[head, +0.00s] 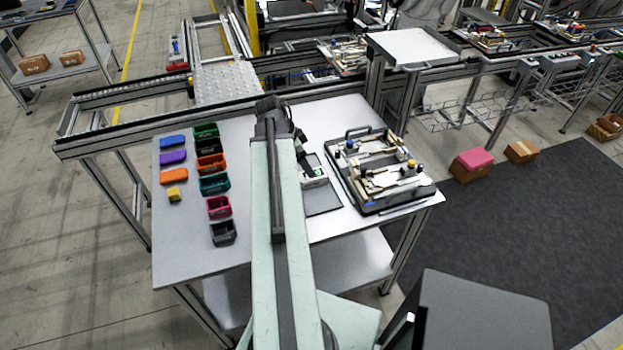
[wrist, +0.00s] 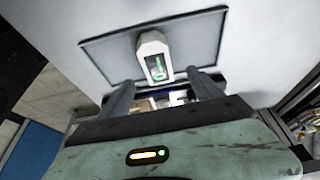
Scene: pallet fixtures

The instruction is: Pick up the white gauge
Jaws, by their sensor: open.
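The white gauge (wrist: 153,50) shows in the wrist view, a small white block with a dark and green display face. It lies on a grey mat (wrist: 205,38). In the head view a small white and green thing, likely the gauge (head: 308,171), shows beside my arm on the dark mat (head: 322,200), partly hidden. My gripper (wrist: 161,79) is open in the wrist view. Its two dark fingers point toward the gauge, one to each side of its lower end. Nothing is held between them, and contact cannot be told.
A black fixture tray (head: 350,180) with several parts stands right of the mat on the white table (head: 178,245). Several coloured bins (head: 214,184) and small blocks (head: 173,157) stand left of my arm. A conveyor rail (head: 150,127) runs behind the table. The front left tabletop is clear.

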